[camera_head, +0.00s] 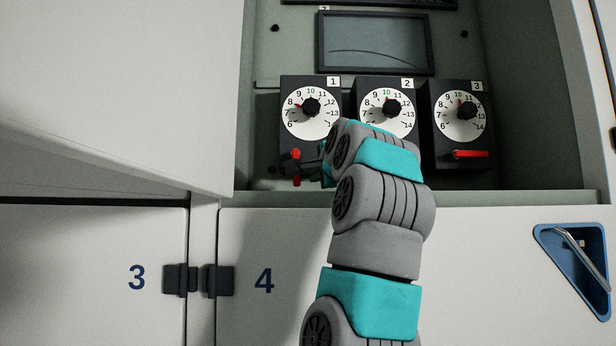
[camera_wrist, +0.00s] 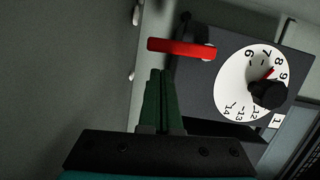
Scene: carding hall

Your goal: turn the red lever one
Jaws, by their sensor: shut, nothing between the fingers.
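Red lever one (camera_head: 296,154) is on the black box of dial 1 (camera_head: 311,116), at the box's lower left. It hangs roughly upright, and dark gripper parts cross its middle in the head view. In the wrist view the red lever (camera_wrist: 180,48) lies across the picture, just beyond the fingertips. My gripper (camera_wrist: 160,72) is shut and empty, its green fingers pointing at the lever's side. I cannot tell whether they touch it. In the head view my gripper (camera_head: 290,168) is partly hidden by my arm. The red pointer of dial 1 is near 8.
Dial 2 (camera_head: 386,115) stands to the right, its lower part behind my arm. Dial 3 (camera_head: 461,117) has a red lever (camera_head: 470,155) lying level. A dark screen (camera_head: 374,44) is above. An open cabinet door (camera_head: 120,90) fills the left, close to the recess.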

